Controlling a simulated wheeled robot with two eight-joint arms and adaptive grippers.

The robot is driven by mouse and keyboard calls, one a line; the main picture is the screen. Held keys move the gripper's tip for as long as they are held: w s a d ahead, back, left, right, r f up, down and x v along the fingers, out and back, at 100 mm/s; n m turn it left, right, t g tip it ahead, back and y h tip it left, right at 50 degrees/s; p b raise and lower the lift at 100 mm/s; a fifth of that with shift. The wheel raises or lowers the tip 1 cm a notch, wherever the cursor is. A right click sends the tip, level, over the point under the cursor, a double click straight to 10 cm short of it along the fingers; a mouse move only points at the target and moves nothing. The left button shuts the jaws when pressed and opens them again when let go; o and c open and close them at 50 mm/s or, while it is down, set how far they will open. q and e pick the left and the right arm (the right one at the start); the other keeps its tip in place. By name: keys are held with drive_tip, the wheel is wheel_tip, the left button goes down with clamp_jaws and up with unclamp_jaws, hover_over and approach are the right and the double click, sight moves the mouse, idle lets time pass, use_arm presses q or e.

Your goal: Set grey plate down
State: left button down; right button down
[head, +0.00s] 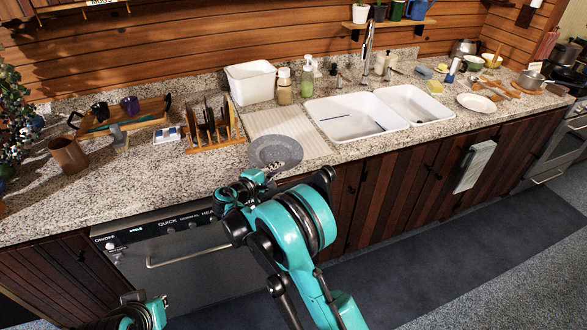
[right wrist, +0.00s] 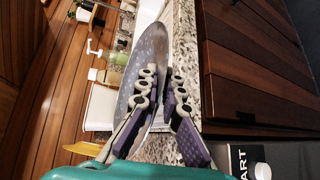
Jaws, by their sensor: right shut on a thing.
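The grey speckled plate (head: 275,150) is at the counter's front edge in the head view, over the front of a ribbed drying mat (head: 300,128). I cannot tell from the head view whether it touches the mat. My right gripper (head: 270,171) comes from the front and is shut on the plate's near rim. In the right wrist view, the plate (right wrist: 150,60) shows nearly edge-on between the purple-padded fingers (right wrist: 160,100). My left gripper is not in view; only a teal part of my left arm shows at the bottom left.
A wooden rack (head: 212,135) with several upright items stands left of the mat. A white bin (head: 250,82) and bottles stand behind it. A double sink (head: 355,115) lies to the right. A dishwasher (head: 170,250) is below the counter.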

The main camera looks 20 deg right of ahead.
drive_tip(key=shift+s+d+f+b, duration=0.15)
drive_tip(key=shift+f+b, duration=0.35)
drive_tip(key=shift+f, duration=1.1)
drive_tip(key=shift+f, duration=0.15)
drive_tip(key=shift+f+b, duration=0.15)
drive_tip(key=shift+b, duration=0.15)
drive_tip(key=c, duration=1.7)
unclamp_jaws()
